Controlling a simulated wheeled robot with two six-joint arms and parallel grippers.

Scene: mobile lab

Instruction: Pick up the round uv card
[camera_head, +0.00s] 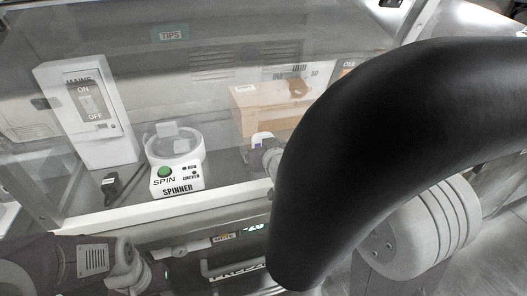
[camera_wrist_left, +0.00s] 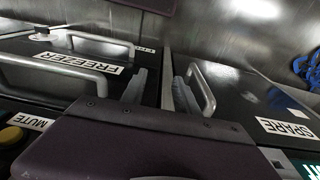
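I cannot make out a round uv card in either view. My left gripper (camera_wrist_left: 160,88) is open in the left wrist view, its two fingers apart with nothing seen between them. It is over black drawer fronts, between the FREEZER label (camera_wrist_left: 62,62) and the SPARE label (camera_wrist_left: 288,130). In the head view part of my left arm shows at the lower left, but its fingertips are not distinguishable. My black right arm covers much of the right side.
Behind a clear pane stand a white MAINS switch box (camera_head: 106,143), a SPINNER device (camera_head: 178,178) with a green button and round bowl, and a tan box (camera_head: 262,108). Metal handles (camera_wrist_left: 205,90) stick out near my left fingers. A yellow button (camera_wrist_left: 12,135) is beside the MUTE label.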

